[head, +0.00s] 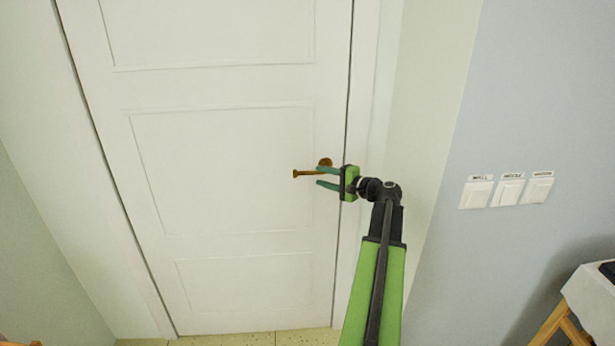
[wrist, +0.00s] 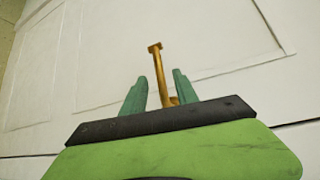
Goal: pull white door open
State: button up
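The white door (head: 220,150) fills the middle of the head view and looks closed in its frame. Its brass lever handle (head: 308,173) sits near the door's right edge and points left. My gripper (head: 318,177) is at the handle, with its two green fingers apart and pointing left. In the wrist view, the handle (wrist: 158,72) rises between the two fingertips of my gripper (wrist: 160,82), with gaps visible on both sides.
Several white light switches (head: 507,191) are on the blue-grey wall to the right. A small table with a white top (head: 590,300) stands at the lower right. Pale walls flank the door closely on both sides.

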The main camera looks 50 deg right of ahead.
aim_at(311, 174)
jog(key=w, duration=0.4)
jog(key=w+f, duration=0.1)
jog(key=w, duration=0.1)
jog(key=shift+w+a+b, duration=0.25)
jog(key=shift+a+b, duration=0.05)
jog(key=shift+b, duration=0.1)
grip_shut()
dwell(0.9)
